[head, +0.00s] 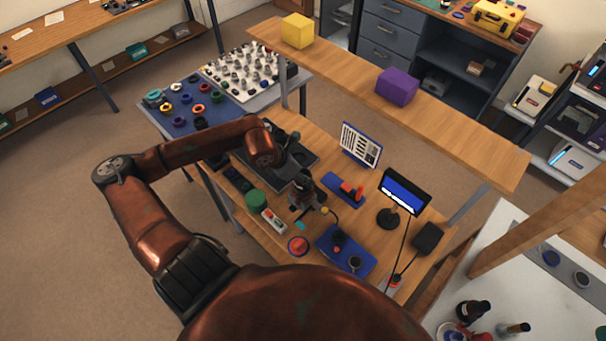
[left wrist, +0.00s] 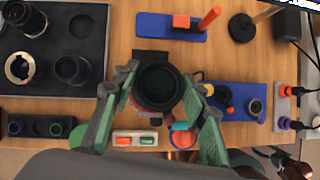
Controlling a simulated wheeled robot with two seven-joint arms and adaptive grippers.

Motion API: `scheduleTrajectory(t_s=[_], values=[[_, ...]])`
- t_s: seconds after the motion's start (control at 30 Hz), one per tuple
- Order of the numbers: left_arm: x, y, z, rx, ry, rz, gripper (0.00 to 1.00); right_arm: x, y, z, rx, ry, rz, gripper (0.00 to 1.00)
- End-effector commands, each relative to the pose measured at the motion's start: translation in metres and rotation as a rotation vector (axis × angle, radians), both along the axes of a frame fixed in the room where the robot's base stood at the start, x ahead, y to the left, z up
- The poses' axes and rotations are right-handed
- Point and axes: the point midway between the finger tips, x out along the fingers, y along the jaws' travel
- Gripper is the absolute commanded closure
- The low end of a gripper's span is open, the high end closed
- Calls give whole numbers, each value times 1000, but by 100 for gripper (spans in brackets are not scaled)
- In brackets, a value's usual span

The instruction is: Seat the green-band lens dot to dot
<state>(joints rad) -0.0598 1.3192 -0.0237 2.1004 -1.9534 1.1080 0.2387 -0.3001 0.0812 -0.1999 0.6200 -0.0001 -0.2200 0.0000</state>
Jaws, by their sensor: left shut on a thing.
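My left gripper (left wrist: 158,98) is shut on a black round lens barrel (left wrist: 158,84), its open ring facing the wrist camera, between the two green-grey fingers. In the head view the left gripper (head: 303,196) is over the middle of the workbench, and the barrel is hard to make out there. A small black two-slot holder (left wrist: 37,127) at the lower left holds a dark piece with a green ring (left wrist: 57,129) and one with a purple ring (left wrist: 16,127). No alignment dots can be made out. My right gripper is in neither view.
A dark tray (left wrist: 90,18) with black ring parts lies left. A blue stand (left wrist: 150,27) with red pieces is behind, a blue mat (left wrist: 232,118) to the right. A button box (left wrist: 136,138) and a green round thing (head: 255,199) are in front. A monitor (head: 405,190) stands right.

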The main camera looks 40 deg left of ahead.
Motion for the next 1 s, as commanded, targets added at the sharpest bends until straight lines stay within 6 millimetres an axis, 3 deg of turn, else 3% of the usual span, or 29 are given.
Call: scheduleTrajectory(t_s=[0.27, 0.3, 0.6, 1.0], values=[[0, 0, 0, -1, -2, 0, 94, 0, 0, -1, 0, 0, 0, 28], [0, 0, 0, -1, -2, 0, 59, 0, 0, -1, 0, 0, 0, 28], [0, 0, 0, 0, -1, 0, 40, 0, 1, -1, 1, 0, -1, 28], [-5, 3, 7, 1, 1, 2, 40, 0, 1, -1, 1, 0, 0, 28]])
